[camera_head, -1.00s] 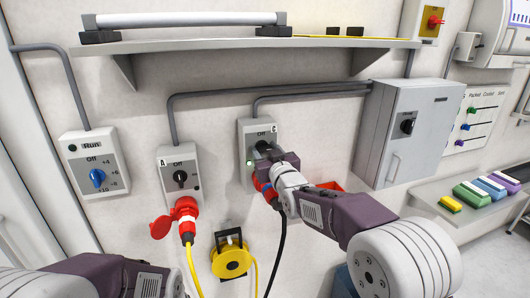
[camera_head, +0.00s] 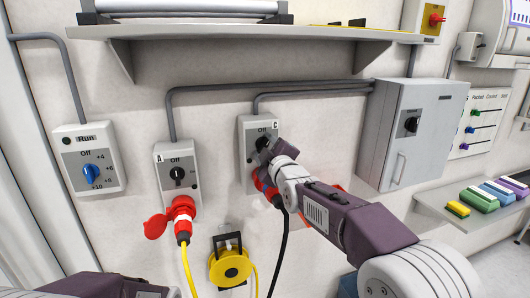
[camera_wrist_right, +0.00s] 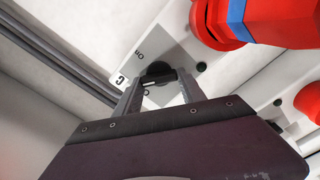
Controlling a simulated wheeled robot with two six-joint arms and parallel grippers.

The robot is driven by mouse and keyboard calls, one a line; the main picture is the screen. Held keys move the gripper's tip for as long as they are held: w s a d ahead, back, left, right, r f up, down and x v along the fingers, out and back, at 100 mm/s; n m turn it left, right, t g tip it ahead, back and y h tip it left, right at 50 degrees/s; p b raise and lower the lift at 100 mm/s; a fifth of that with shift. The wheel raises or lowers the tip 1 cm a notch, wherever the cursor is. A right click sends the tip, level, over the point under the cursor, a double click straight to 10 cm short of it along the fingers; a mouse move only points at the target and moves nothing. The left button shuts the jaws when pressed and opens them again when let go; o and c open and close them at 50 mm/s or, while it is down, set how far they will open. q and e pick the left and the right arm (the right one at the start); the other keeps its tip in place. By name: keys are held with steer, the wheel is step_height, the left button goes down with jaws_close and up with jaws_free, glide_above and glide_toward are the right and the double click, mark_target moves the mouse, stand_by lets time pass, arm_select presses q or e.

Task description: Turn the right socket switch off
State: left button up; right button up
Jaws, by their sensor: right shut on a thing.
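The right socket box (camera_head: 246,179), marked C, is on the wall with a black rotary switch knob (camera_wrist_right: 158,74). My right gripper (camera_head: 264,147) is at this knob. In the wrist view, the gripper's two fingers (camera_wrist_right: 158,88) are shut on the knob, one on each side. The gripper is tilted, and it hides much of the knob in the head view. A red plug (camera_head: 266,186) with a black cable is in the socket below; it also shows in the wrist view (camera_wrist_right: 285,22). My left gripper is out of the picture.
Socket box A (camera_head: 160,178) with a red plug (camera_head: 180,212) is to the left. A dial box (camera_head: 72,170) is further left. A grey cabinet (camera_head: 428,150) is to the right. A shelf (camera_head: 220,31) is above, and a yellow cable reel (camera_head: 222,277) hangs below.

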steer(key=n, duration=0.3)
steer(key=shift+f+n+b, duration=0.1)
steer(key=shift+n+b, duration=0.2)
steer(key=shift+b, duration=0.05)
steer(key=shift+n, duration=1.7)
steer(key=o, duration=1.4)
steer(key=shift+c, duration=0.2)
steer(key=b+v, duration=0.3)
steer(key=v, duration=0.6)
steer(key=shift+f, duration=0.1)
